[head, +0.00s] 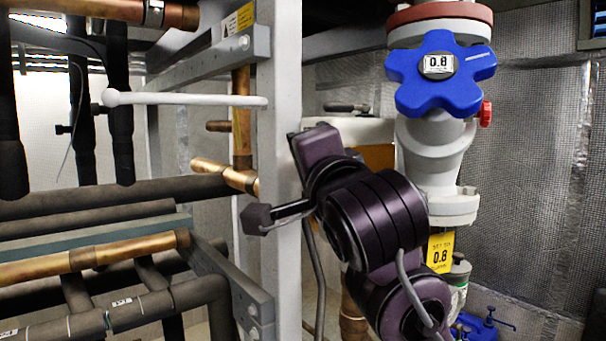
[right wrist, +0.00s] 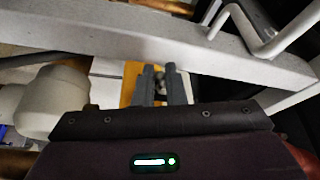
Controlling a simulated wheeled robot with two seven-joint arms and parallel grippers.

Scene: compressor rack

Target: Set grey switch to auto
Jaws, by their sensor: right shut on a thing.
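My right gripper (right wrist: 161,88) is in the right wrist view, its two grey fingers close together in front of an orange and white box. It is shut on a small dark grey piece (right wrist: 160,74) between the fingertips, which looks like the grey switch; its setting cannot be read. In the head view my right arm covers the fingers and the switch. Part of the box (head: 378,157), orange-brown with a pale top, shows behind the arm. My left gripper is not in view.
A grey upright post (head: 287,90) stands just left of my right arm. A valve with a blue star handwheel (head: 440,85) and a yellow 0.8 tag (head: 440,250) is close on the right. Copper and dark pipes (head: 125,250) fill the left. A grey beam (right wrist: 230,55) crosses the wrist view.

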